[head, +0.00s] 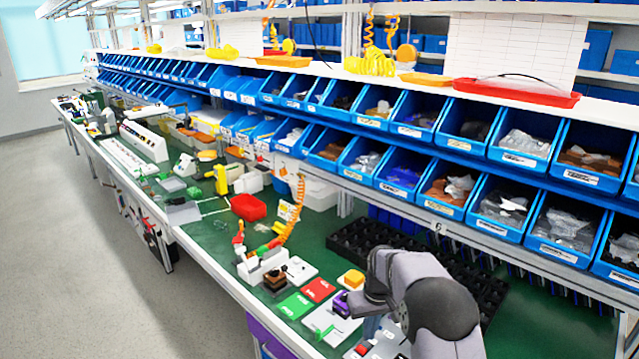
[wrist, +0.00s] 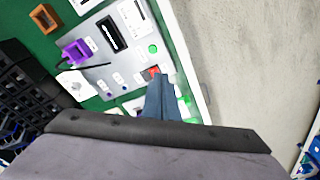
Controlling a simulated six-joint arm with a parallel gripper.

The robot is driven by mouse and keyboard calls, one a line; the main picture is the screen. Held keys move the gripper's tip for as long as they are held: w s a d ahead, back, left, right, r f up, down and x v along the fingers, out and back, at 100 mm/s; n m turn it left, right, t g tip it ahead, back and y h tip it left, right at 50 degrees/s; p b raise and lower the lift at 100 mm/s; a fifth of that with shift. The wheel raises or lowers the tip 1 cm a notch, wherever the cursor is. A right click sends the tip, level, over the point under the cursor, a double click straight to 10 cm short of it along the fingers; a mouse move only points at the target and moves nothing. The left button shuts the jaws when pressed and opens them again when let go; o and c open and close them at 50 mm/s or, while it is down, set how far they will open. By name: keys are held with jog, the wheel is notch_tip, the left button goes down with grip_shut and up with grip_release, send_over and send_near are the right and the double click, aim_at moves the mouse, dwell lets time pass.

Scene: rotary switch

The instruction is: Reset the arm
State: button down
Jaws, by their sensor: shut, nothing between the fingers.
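My gripper (wrist: 160,84) is shut and empty in the wrist view, its blue-grey fingers together. The fingertips are over the right part of a grey panel (wrist: 128,62), close beside a small red part (wrist: 151,72). I cannot tell whether they touch it. The panel carries a green round button (wrist: 153,48), a black module (wrist: 111,34) and a purple part (wrist: 77,52) with a black cable. I cannot make out a rotary switch for certain. In the head view the fingertips are not clearly seen; my arm hides part of the bench there.
The green bench (head: 322,225) has a black grid tray (head: 375,240) behind my arm. Rows of blue bins (head: 499,212) stand above the back. Floor lies beyond the front edge.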

jog(key=s+r+m, duration=0.1)
jog(key=s+r, duration=0.1)
jog(key=s, duration=1.4)
jog(key=s+d+r+m+g, duration=0.1)
jog(key=s+r, duration=0.2)
jog(key=s, duration=1.3)
jog(key=shift+d+r, duration=0.15)
jog(key=shift+r, duration=0.05)
